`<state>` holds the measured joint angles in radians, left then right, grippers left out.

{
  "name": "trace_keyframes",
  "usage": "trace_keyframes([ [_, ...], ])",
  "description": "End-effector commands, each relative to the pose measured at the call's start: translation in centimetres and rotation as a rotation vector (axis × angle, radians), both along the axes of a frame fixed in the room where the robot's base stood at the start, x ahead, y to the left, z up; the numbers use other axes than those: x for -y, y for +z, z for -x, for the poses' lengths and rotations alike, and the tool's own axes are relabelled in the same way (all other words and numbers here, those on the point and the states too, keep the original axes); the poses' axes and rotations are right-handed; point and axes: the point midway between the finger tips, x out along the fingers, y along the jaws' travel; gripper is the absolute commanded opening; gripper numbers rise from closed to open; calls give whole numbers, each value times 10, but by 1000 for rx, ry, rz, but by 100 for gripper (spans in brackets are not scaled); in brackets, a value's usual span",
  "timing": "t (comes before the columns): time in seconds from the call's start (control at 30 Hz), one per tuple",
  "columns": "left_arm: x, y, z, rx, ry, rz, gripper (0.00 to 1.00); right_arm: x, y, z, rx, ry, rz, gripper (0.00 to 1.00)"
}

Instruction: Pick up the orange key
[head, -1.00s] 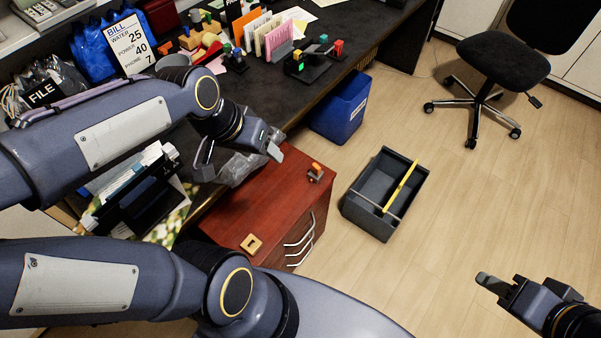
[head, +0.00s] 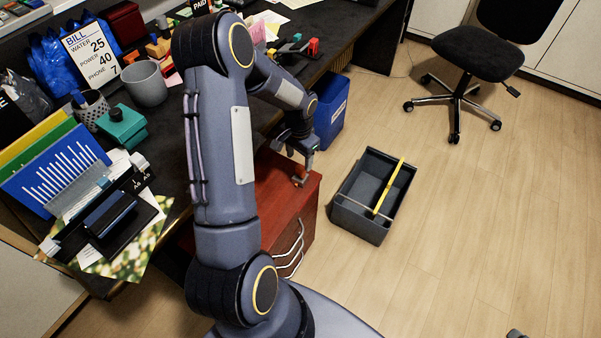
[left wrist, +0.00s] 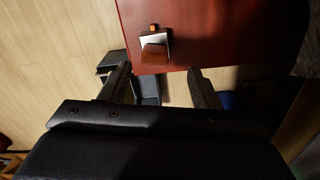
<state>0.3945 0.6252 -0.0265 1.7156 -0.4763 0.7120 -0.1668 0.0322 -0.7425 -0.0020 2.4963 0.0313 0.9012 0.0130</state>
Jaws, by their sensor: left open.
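In the left wrist view an orange-brown block on a pale, metal-looking piece (left wrist: 154,46) sits on the red wooden cabinet top near its edge; it appears to be the orange key. My left gripper (left wrist: 160,84) is open and empty, its two fingers apart below the key in that picture and not touching it. In the head view my left gripper (head: 290,166) is over the far end of the red cabinet (head: 275,190), and I cannot make out the key there. Only a small tip of what seems to be my right gripper (head: 516,334) shows at the bottom edge.
A dark grey open box (head: 350,213) with a yellow bar stands on the floor right of the cabinet. A blue bin (head: 331,112) stands behind the gripper. The cluttered dark desk (head: 165,118) is to the left. The floor at right is clear up to the office chair (head: 480,60).

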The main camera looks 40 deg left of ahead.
Motion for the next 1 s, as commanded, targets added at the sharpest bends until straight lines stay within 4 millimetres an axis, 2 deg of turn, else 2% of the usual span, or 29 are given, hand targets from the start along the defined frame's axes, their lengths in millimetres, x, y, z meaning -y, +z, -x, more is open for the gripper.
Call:
trace_keyframes([
  [0.2, 7, -34, 3, -4, 1, 2, 56, 0, -3, 0, 0, 0, 0, 39],
  [0.3, 7, -44, 3, -2, 1, 1, 56, 0, -4, 0, 0, 0, 0, 39],
  [0.6, 7, -48, 3, -1, 1, 1, 56, 0, -4, 0, 0, 0, 0, 39],
  [0.9, 7, -48, 3, -1, 1, 1, 17, 0, -4, 0, 0, 0, 0, 39],
  [0.97, 7, -48, 3, 0, 1, 1, 9, 0, -4, 0, 0, 0, 0, 39],
  [1.0, 7, -48, 3, 0, 1, 1, 9, 0, -4, 0, 0, 0, 0, 39],
])
